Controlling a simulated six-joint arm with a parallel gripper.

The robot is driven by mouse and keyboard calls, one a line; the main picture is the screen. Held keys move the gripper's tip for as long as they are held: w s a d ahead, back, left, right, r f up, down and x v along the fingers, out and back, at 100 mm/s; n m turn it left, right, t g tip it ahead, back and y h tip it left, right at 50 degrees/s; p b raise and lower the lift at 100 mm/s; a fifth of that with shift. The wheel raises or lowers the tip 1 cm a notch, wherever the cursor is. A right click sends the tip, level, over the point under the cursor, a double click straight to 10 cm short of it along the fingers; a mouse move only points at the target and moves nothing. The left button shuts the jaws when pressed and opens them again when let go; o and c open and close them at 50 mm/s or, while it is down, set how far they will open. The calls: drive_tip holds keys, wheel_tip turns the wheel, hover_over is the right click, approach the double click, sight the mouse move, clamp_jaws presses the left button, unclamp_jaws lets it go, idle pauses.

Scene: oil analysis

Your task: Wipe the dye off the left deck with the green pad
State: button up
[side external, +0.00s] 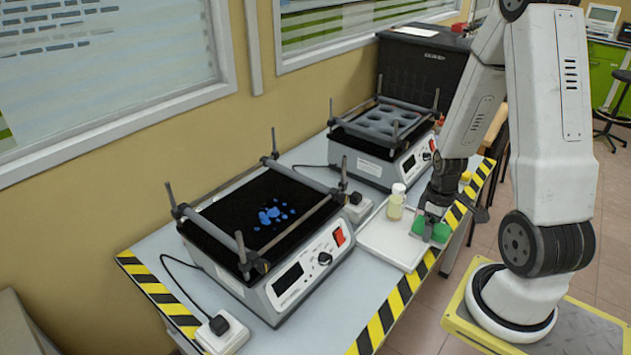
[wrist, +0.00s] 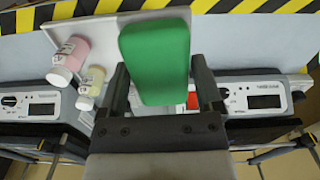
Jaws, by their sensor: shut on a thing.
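The left deck (side external: 238,209) is the black top of the nearer shaker, with several blue dye spots (side external: 270,213) clustered near its middle. My gripper (side external: 430,228) is over the white tray (side external: 388,240) to the right of that shaker, away from the dye. It is shut on the green pad (side external: 441,233), which shows as a green block between the two fingers (wrist: 158,78) in the wrist view (wrist: 155,50). The fingers partly hide the pad in the side view. I cannot tell whether the pad touches the tray.
A yellowish vial (side external: 396,204) with a white cap stands on the tray, close to my gripper. A pink-labelled bottle (wrist: 70,55) is beside it in the wrist view. A second shaker (side external: 375,130) stands behind. Posts and bars (side external: 305,180) frame the left deck.

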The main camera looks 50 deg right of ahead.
wheel_tip(320, 180, up, 18)
drive_tip(key=w+r+n, duration=0.3)
drive_tip(key=w, duration=1.4)
drive_tip(key=w+a+f+n, duration=0.3)
drive_tip(key=w+a+n, duration=0.3)
drive_tip(key=w+a, duration=1.5)
wheel_tip(320, 180, down, 11)
drive_tip(key=w+d, duration=0.1)
drive_tip(key=shift+d, duration=0.25)
drive_tip(key=shift+w, duration=0.1)
